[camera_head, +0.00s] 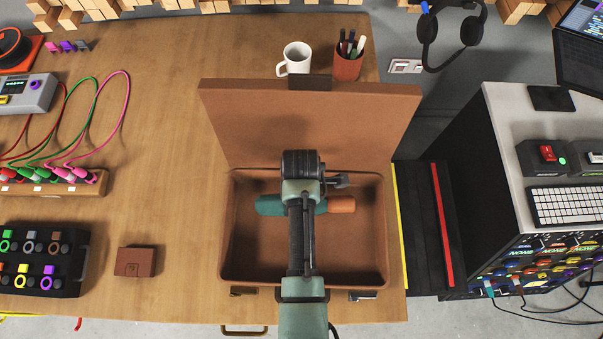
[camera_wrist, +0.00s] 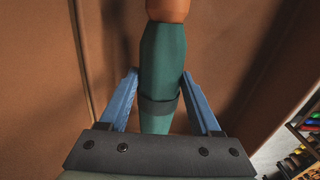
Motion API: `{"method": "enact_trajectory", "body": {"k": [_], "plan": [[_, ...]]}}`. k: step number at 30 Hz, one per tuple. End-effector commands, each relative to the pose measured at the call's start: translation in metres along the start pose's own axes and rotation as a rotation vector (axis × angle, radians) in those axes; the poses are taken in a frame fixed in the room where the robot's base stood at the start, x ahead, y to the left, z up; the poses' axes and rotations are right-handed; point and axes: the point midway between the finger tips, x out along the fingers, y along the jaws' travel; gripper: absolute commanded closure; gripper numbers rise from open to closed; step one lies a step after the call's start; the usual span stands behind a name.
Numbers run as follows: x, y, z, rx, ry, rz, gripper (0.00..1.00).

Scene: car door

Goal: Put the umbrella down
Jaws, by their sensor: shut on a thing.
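The umbrella (camera_head: 268,205) is teal with a brown-orange handle (camera_head: 341,205) at its right end. It lies level across the opening of a brown case (camera_head: 376,245) whose lid (camera_head: 310,125) stands open at the back. I cannot tell whether the umbrella touches the case floor. In the wrist view the umbrella (camera_wrist: 162,60) runs between the blue fingers of my gripper (camera_wrist: 160,80), which is shut on its teal body, near a dark band. The handle shows at the top of the wrist view. In the head view my arm hides the umbrella's middle and the fingers.
A white mug (camera_head: 296,58) and a pen cup (camera_head: 348,66) stand behind the lid. A small brown wallet (camera_head: 135,262) lies on the wooden table (camera_head: 165,150), left of the case. A desk with a keyboard (camera_head: 568,205) is at the right.

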Motion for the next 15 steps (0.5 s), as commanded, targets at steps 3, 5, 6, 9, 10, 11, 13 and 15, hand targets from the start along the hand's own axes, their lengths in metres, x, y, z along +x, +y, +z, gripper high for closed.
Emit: {"method": "enact_trajectory", "body": {"k": [3,5,6,9,10,11,13,15], "plan": [[0.016,0.001,0.0,0.001,0.0,0.0,1.0],[0.02,0.001,0.0,0.001,0.0,0.001,1.0],[0.021,0.001,0.0,0.001,0.0,0.002,1.0],[0.022,0.001,0.0,0.001,0.0,0.002,1.0],[0.021,0.001,0.0,0.001,0.0,0.002,1.0],[0.021,0.001,0.0,0.001,0.0,0.002,1.0],[0.021,0.001,0.0,0.001,0.0,0.002,1.0],[0.023,0.001,0.0,0.001,0.0,0.002,1.0]]}}
